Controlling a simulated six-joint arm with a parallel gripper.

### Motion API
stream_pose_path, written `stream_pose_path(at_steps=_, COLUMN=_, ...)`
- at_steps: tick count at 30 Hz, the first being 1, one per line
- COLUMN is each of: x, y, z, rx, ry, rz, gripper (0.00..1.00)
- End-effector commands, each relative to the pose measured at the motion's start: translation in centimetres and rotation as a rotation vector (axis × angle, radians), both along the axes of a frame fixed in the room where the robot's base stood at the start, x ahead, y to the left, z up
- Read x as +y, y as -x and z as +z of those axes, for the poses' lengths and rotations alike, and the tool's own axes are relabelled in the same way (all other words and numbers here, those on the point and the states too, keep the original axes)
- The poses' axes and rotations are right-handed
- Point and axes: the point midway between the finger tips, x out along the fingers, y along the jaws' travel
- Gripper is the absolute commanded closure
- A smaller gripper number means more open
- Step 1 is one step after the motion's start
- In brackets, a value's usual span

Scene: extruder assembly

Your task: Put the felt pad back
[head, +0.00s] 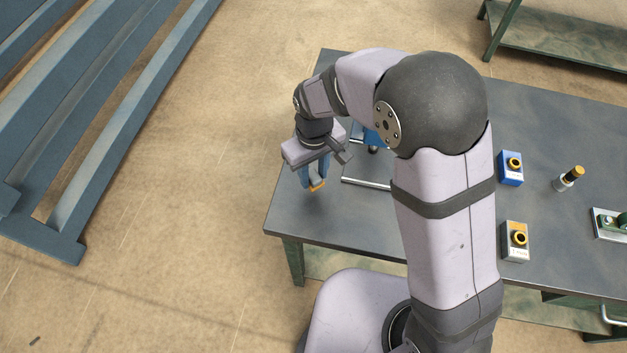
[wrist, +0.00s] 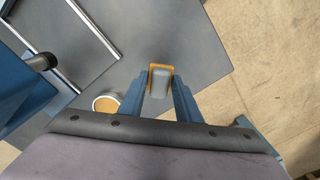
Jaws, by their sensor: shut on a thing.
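My gripper (head: 311,178) is shut on a small grey block with an orange-tan edge, which I take to be the felt pad (wrist: 160,80). In the wrist view it sits between the tips of the two blue fingers. In the head view only its orange lower part (head: 317,186) shows under the fingers. The gripper is over the left end of the grey table (head: 300,218); how high the pad is above the top is hard to tell. A round tan disc with a pale rim (wrist: 107,103) is to the left of the fingers in the wrist view.
A metal rail frame (head: 366,184) and a blue part (wrist: 22,82) are close by. The table's left corner is bare. My arm hides the table's middle.

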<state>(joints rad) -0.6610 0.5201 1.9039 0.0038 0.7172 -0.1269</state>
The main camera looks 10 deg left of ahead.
Motion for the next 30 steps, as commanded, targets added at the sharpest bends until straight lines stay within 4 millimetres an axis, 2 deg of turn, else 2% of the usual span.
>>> stream_pose_path(at_steps=8, x=0.0, y=0.0, z=-0.9, rx=0.0, ry=0.0, rz=0.0, gripper=0.87)
stream_pose_path(at_steps=18, x=0.0, y=0.0, z=-4.4, rx=0.001, ry=0.001, rz=0.0, gripper=0.87)
stream_pose_path(at_steps=30, x=0.0, y=0.0, z=-4.9, rx=-0.001, ry=-0.001, rz=0.0, gripper=0.87)
